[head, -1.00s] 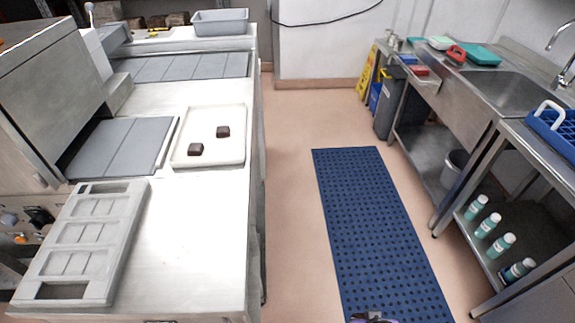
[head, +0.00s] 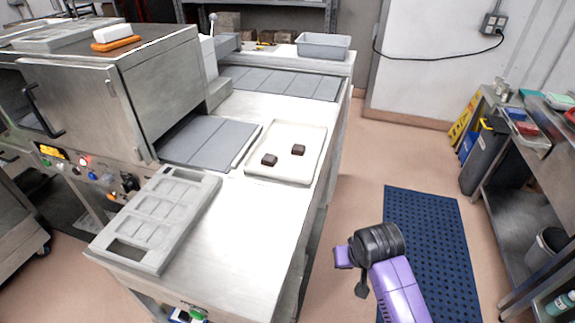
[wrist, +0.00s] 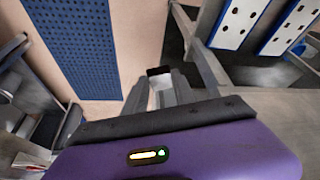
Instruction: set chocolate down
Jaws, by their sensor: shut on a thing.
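A small dark chocolate (wrist: 159,71) shows at the tips of my gripper (wrist: 158,84) in the wrist view. The gripper is shut on it, over a floor area with a blue mat. In the head view, two dark chocolates, a left one (head: 269,160) and a right one (head: 298,150), sit apart on a white tray (head: 285,176) on the steel counter. My purple and black arm is at the lower right, right of the counter and well away from the tray. The fingers and held chocolate cannot be made out in the head view.
A grey mould (head: 158,218) with several cavities lies on the counter's near left. An oven-like steel machine (head: 90,100) stands left, with a grey belt (head: 208,141) coming out. A grey bin (head: 323,46) is at the back. The counter in front of the tray is bare.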

